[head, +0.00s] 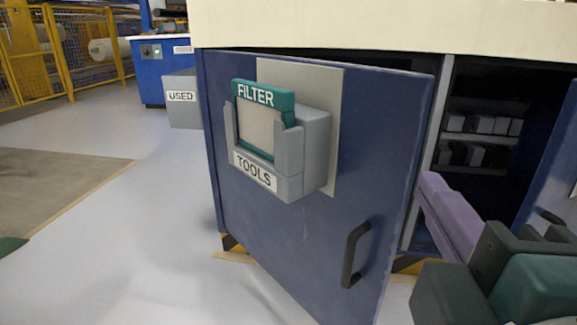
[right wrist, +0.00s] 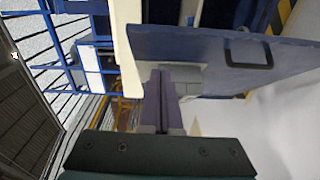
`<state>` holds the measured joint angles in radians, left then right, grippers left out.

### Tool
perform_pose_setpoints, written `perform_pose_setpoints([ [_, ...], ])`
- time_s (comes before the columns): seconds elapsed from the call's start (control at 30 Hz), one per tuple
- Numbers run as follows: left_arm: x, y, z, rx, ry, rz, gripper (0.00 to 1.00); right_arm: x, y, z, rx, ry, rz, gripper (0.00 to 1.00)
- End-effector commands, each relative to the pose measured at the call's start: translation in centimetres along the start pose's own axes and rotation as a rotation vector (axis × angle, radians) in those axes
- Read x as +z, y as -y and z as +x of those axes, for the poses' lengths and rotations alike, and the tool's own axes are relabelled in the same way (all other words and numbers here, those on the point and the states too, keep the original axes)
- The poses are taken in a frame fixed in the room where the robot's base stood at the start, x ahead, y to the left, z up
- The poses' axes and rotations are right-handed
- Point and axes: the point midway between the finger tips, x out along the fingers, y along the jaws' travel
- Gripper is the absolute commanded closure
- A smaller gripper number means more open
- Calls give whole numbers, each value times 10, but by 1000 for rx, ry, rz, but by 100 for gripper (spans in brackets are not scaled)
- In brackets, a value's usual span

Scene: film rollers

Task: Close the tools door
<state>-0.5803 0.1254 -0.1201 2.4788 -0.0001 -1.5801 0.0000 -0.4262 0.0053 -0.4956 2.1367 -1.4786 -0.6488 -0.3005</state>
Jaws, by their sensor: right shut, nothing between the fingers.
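The tools door (head: 300,225) is a dark blue cabinet door with a TOOLS label (head: 255,170) and a black handle (head: 355,255) near its right edge. It stands partly open, its right edge swung out towards me. My right gripper (head: 432,185) has purple fingers, shut and empty, and shows just right of the door's free edge. In the right wrist view, the fingertips (right wrist: 160,73) appear in front of the door (right wrist: 215,48); I cannot tell whether they touch it. The left gripper is not in view.
A grey holder (head: 315,150) with a green FILTER frame (head: 262,95) is fixed on the door. Right of it, the open cabinet shows shelves with dark and pale boxes (head: 485,124). Another blue door (head: 550,170) stands open at far right.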

Motion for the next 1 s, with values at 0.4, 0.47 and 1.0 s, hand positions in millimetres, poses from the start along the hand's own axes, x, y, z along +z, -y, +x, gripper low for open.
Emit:
perform_pose_setpoints([
  [0.4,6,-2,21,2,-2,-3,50,-8,17,24,31,-26,-40,100],
  [0.47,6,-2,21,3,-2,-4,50,-9,17,36,32,-26,-39,100],
  [1.0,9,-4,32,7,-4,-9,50,12,16,124,28,-27,-41,100],
])
